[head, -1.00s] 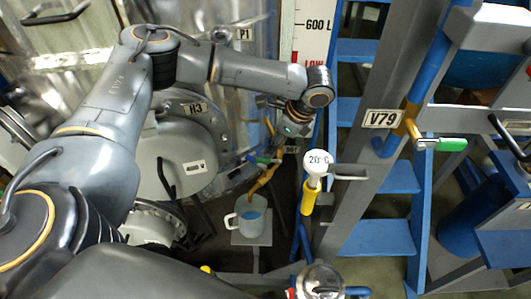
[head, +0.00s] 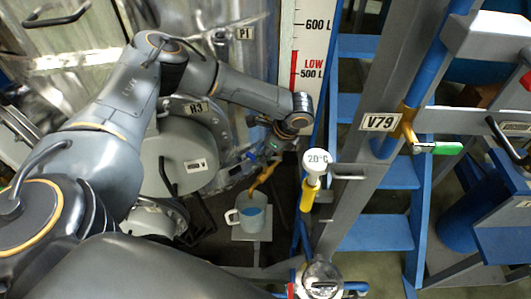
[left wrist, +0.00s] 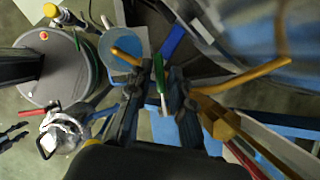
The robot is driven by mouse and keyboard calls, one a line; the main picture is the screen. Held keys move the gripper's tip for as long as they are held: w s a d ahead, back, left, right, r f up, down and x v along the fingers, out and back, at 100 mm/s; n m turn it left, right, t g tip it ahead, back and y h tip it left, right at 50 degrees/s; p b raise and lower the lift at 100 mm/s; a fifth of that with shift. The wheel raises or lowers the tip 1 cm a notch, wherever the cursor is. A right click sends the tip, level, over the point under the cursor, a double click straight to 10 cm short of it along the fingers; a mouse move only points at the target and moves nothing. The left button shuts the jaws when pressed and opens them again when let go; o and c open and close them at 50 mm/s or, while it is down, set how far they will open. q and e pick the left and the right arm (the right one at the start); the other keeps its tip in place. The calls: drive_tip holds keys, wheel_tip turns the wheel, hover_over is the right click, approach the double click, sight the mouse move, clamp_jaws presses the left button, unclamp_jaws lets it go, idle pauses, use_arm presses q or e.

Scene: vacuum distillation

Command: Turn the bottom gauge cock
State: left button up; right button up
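The bottom gauge cock shows in the left wrist view as a brass body (left wrist: 216,122) with a green lever (left wrist: 159,74). My left gripper (left wrist: 154,92) is open there, one finger on each side of the green lever; the right finger is very close to it, and I cannot tell whether they touch. In the head view my left gripper (head: 268,150) is at the low end of the gauge, above the brass spout (head: 262,177), and it hides most of the cock.
A mug (head: 249,216) with blue liquid stands on a small platform under the spout. A blue lever (left wrist: 173,40) is close beside the green one. A white-capped thermometer (head: 315,160) and blue steps (head: 375,236) are to the right.

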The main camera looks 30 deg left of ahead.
use_arm(q)
clamp_jaws()
drive_tip(key=shift+d+r+g+y+p, duration=0.3)
drive_tip(key=shift+r+y+p, duration=0.15)
drive_tip(key=shift+p, duration=0.7)
drive_tip(key=shift+w+y, duration=0.1)
drive_tip(key=shift+y, duration=0.35)
drive_tip(key=shift+w+d+g+y, duration=0.25)
drive_tip(key=shift+d+g+y, duration=0.05)
drive_tip(key=shift+g+y, duration=0.45)
drive_tip(key=shift+w+d+r+m+g+y+b, duration=0.15)
drive_tip(key=shift+r+g+y+b, duration=0.1)
drive_tip(key=shift+y, duration=0.2)
drive_tip(key=shift+s+d+r+m+g+y+b, duration=0.15)
drive_tip(key=shift+y+b, duration=0.1)
drive_tip(key=shift+y, duration=0.15)
drive_tip(key=shift+w+a, duration=0.1)
